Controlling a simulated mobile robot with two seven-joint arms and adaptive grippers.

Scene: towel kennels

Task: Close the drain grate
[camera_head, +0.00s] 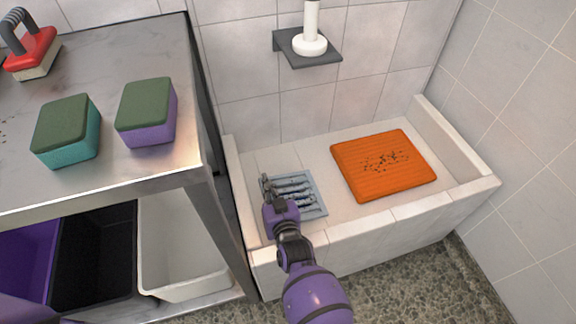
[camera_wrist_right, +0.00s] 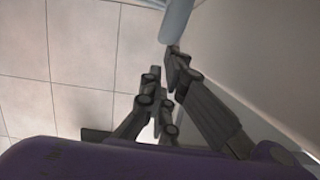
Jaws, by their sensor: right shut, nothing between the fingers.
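The drain grate (camera_head: 313,201) is a grey-blue square with dark slots, set at the left end of the tiled basin floor. My right gripper (camera_head: 266,183) is over its left edge and hides part of it. The right gripper is shut with nothing between its fingers. In the right wrist view the gripper (camera_wrist_right: 168,75) has its fingertips close to a pale grey-blue bar (camera_wrist_right: 177,20), perhaps the grate's edge. I cannot tell whether they touch, or how far the grate is tilted. My left gripper is out of view.
An orange ribbed mat (camera_head: 370,170) with dark specks lies in the basin (camera_head: 411,212) on the right. A wall shelf (camera_head: 293,56) holds a white object. A metal table (camera_head: 110,60) with two sponges (camera_head: 67,130) and a red brush (camera_head: 30,52) stands left, above bins (camera_head: 180,240).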

